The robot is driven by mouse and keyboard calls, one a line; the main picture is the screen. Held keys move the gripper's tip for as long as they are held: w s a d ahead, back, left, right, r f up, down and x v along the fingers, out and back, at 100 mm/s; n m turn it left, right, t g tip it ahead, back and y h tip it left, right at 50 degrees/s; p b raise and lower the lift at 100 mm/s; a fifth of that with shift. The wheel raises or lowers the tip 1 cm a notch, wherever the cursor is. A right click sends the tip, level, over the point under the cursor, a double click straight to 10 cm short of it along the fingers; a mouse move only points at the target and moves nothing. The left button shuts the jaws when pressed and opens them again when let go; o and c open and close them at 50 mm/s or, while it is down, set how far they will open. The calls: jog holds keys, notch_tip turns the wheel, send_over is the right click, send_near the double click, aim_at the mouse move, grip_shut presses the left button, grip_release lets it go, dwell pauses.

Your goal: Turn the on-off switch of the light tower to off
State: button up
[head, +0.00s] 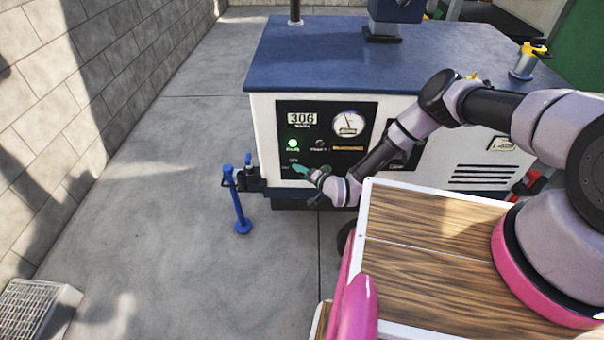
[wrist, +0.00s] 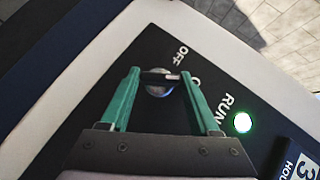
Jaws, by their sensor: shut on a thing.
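The light tower (head: 400,57) is a white cabinet with a blue top. Its black control panel (head: 340,115) faces me. The on-off switch (wrist: 160,88) is a round silver knob with a black bar across it. My gripper (wrist: 160,76) has green fingers, shut on the ends of that bar. An OFF label (wrist: 181,51) is beside the switch; another label beginning with O is partly hidden by a finger. The RUN lamp (wrist: 242,123) glows green. In the head view my gripper (head: 299,169) is at the panel's lower left and hides the switch.
The panel also has a display reading 306 (head: 302,119) and a round gauge (head: 348,123). A blue stand leg (head: 238,205) stands left of the cabinet. A block wall (head: 95,75) is at far left, with clear concrete floor (head: 165,200) between.

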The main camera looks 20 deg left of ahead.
jog(key=n+h, duration=0.1)
jog(key=h, duration=0.2)
jog(key=n+h, duration=0.2)
jog(key=h, duration=0.1)
jog(key=a+n+h, duration=0.1)
jog(key=n+h, duration=0.1)
jog(key=shift+s+r+t+h, duration=0.1)
jog(key=shift+r+t+h, duration=0.2)
jog(key=shift+t+h, duration=0.1)
dwell(0.6)
jog(key=o, duration=1.4)
jog(key=shift+c, duration=0.2)
jog(key=v, duration=1)
jog(key=shift+s+r, duration=0.3)
